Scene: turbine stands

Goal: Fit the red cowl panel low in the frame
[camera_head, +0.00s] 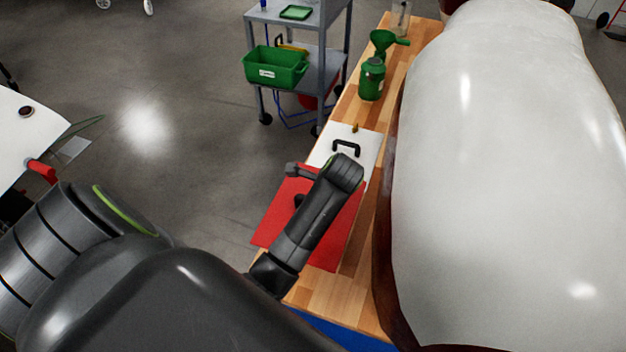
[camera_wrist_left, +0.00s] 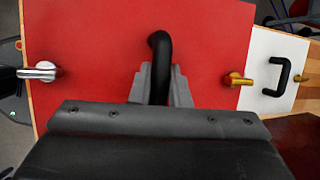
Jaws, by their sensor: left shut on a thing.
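The red cowl panel (camera_head: 280,222) lies flat along the wooden bench in the head view, partly covered by my left arm. It also fills much of the left wrist view (camera_wrist_left: 100,60). A black handle (camera_wrist_left: 159,45) rises from its face. My left gripper (camera_wrist_left: 161,80) is shut on this handle. A silver fitting (camera_wrist_left: 40,72) shows at the panel's left edge and a brass fitting (camera_wrist_left: 237,80) at its right edge. The frame that takes the panel cannot be made out. My right gripper is not in view.
A white panel (camera_head: 368,150) with a black handle lies just beyond the red one. A green bottle (camera_head: 371,80) and funnel stand farther along the bench (camera_head: 330,289). A large white rounded body (camera_head: 500,180) borders the bench on the right. A cart (camera_head: 312,72) stands behind.

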